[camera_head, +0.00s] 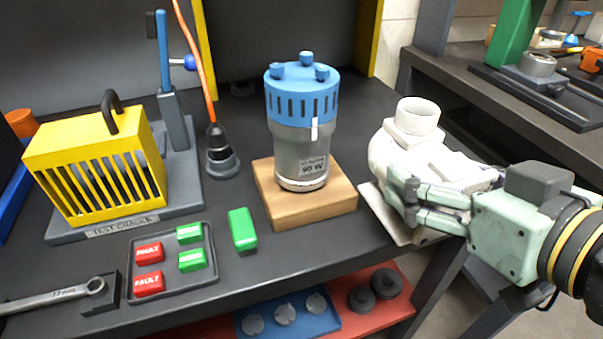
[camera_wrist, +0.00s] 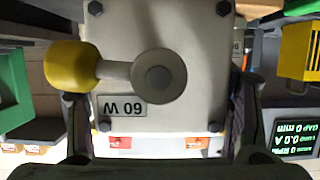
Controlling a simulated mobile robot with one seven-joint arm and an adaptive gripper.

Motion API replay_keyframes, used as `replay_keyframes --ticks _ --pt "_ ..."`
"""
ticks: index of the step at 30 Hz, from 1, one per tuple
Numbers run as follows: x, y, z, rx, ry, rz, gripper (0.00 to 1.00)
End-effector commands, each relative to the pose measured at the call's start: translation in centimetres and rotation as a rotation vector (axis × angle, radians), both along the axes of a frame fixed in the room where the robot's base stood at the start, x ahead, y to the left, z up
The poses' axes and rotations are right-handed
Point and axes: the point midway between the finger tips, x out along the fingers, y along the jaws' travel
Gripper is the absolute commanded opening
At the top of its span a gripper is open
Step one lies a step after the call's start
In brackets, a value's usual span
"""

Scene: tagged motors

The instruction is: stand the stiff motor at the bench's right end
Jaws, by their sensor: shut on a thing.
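A pale, whitish motor-like housing (camera_head: 392,158) with a round upright collar is at the bench's right end. My gripper (camera_head: 412,197) is shut on it from the right. In the wrist view, a light grey bolted face (camera_wrist: 205,60) fills the space between my fingers. It carries a crank with a yellow knob (camera_wrist: 72,66) and an inverted "60 W" plate. A second motor, blue-capped and grey (camera_head: 301,125), stands upright on a wooden block (camera_head: 335,205), left of the housing. I cannot tell which motor is stiff, or whether the held housing rests on the bench.
A tray (camera_head: 212,270) holds red FAULT and green tags; a loose green tag (camera_head: 242,230) lies beside it. A yellow cage (camera_head: 95,165) on the test stand is at left, with a wrench (camera_head: 60,297) in front. Another bench (camera_head: 480,85) is at right.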

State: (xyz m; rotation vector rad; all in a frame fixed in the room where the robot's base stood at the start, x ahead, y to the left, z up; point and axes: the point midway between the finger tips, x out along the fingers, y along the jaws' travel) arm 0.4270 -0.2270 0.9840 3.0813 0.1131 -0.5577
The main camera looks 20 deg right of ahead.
Motion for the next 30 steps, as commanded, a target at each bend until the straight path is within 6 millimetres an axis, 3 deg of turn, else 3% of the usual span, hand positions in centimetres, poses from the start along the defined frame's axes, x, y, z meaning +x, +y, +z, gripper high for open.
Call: replay_keyframes --ticks 8,30 --pt "0.6 -0.4 0.1 0.005 -0.009 -0.001 0.10" --pt "11.4 -9.2 -1.1 0.001 -0.008 -0.001 0.10"
